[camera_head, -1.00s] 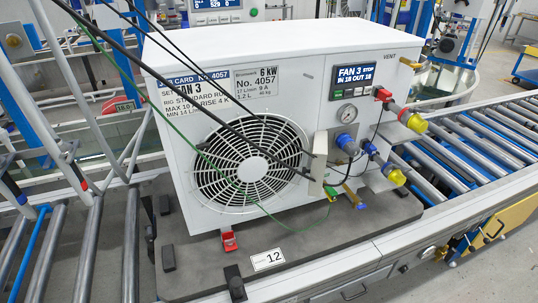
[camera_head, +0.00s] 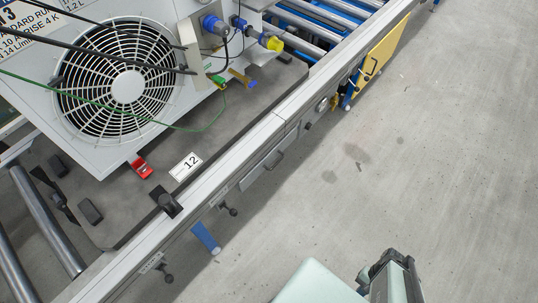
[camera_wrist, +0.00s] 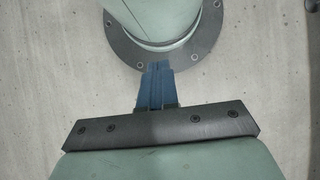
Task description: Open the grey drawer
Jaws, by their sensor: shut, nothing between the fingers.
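The grey drawer (camera_head: 262,171) is set in the side of the conveyor frame, below its top rail, near the middle of the head view. It has a dark bar handle (camera_head: 277,160) on its front, and the front looks flush with the frame. My gripper (camera_wrist: 157,66) shows in the wrist view, with its blue fingers together and nothing between them. It is over bare floor, with part of my own arm beyond it. The drawer does not show in the wrist view. In the head view my arm is at the bottom, apart from the drawer.
The white fan unit (camera_head: 170,110) stands on a dark plate (camera_head: 130,215) on the conveyor, left of the drawer. Small black knobs (camera_head: 229,211) stick out from the frame near the drawer. A yellow panel (camera_head: 383,58) stands farther along. The floor (camera_head: 430,150) to the right is clear.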

